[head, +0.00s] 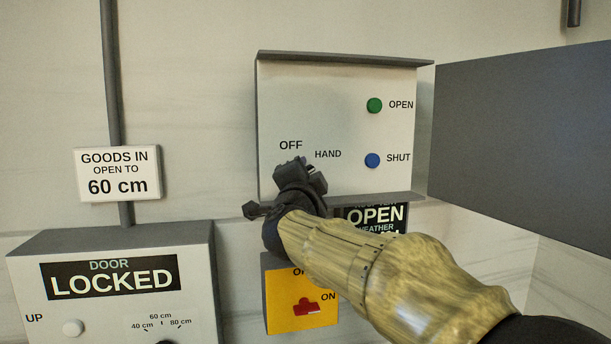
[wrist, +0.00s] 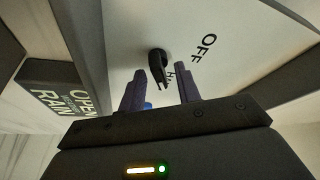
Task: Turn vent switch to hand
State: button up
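The vent switch is a black knob (wrist: 158,68) on a pale panel (head: 320,90), seen in the wrist view. The panel carries the labels OFF (head: 290,145) and HAND (head: 328,154). In the wrist view the knob's bar end lies beside the partly hidden HAND label, with OFF farther to the upper right. I cannot tell its exact setting. My gripper (head: 308,170) covers the knob in the head view. In the wrist view my gripper (wrist: 161,70) is open, with one dark finger on each side of the knob and visible gaps.
A green OPEN button (head: 374,105) and a blue SHUT button (head: 372,160) are on the panel's right side. A grey door (head: 520,145) stands open at right. A yellow box with a red switch (head: 306,307) is below. A DOOR LOCKED box (head: 195,270) is at lower left.

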jog(key=shift+s+a+f+b, duration=0.1)
jog(key=shift+s+f+b, duration=0.1)
jog(key=shift+s+b, duration=0.25)
jog(key=b+v, duration=0.5)
jog(key=v, duration=1.1)
jog(key=shift+s, duration=0.25)
jog(key=shift+r, duration=0.1)
